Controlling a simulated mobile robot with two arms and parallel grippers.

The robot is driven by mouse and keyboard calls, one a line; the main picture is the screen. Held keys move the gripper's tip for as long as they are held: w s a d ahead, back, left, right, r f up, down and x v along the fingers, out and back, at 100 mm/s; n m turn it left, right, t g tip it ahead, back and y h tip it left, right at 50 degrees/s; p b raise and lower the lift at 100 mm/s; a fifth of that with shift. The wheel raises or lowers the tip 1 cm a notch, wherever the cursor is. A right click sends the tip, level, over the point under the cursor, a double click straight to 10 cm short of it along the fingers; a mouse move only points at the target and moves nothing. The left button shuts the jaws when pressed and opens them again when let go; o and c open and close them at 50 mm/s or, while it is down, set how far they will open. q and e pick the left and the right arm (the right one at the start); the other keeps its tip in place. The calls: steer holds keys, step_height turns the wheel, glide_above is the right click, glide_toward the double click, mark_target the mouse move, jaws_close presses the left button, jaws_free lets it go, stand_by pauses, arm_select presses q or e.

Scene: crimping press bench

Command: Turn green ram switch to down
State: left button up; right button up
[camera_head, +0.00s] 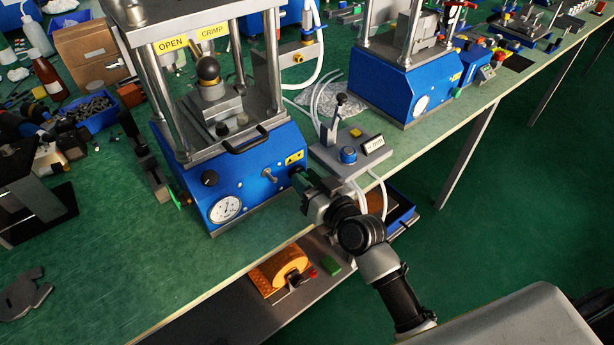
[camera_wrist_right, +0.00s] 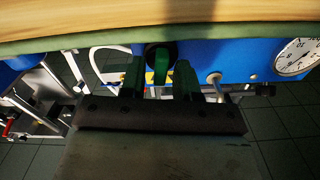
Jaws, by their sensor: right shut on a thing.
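The blue crimping press (camera_head: 250,165) stands at the front edge of the green bench, with a yellow up/down arrow label (camera_head: 294,158) on its front. My right gripper (camera_head: 300,180) is at the front face just below this label and hides most of the switch there in the head view. In the right wrist view, the green ram switch (camera_wrist_right: 161,64) shows its handle on a dark round base, between the two fingers of my right gripper (camera_wrist_right: 159,78). The handle runs roughly upright in that picture. The gripper is shut on it. My left gripper is not in view.
A pressure gauge (camera_head: 226,208) and a black knob (camera_head: 210,178) are on the press front, left of my gripper. A grey control box (camera_head: 350,150) with a lever and blue knob stands close on the right.

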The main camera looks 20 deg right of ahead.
steer(key=m+p, duration=0.2)
steer(key=m, duration=0.2)
steer(key=shift+d+m, duration=0.15)
steer(key=shift+m, duration=0.15)
steer(key=m, duration=0.2)
steer(key=shift+w+d+m+p, duration=0.1)
steer(key=shift+m+p, duration=0.2)
steer(key=shift+p, duration=0.1)
steer(key=shift+f+m, duration=0.15)
steer(key=shift+m, duration=1.25)
steer(key=shift+p, duration=0.3)
steer(key=o, duration=0.6)
steer(key=shift+c, duration=0.2)
steer(key=shift+d, duration=0.1)
steer(key=b+v, duration=0.1)
steer(key=v, duration=0.9)
steer(key=shift+s, duration=0.35)
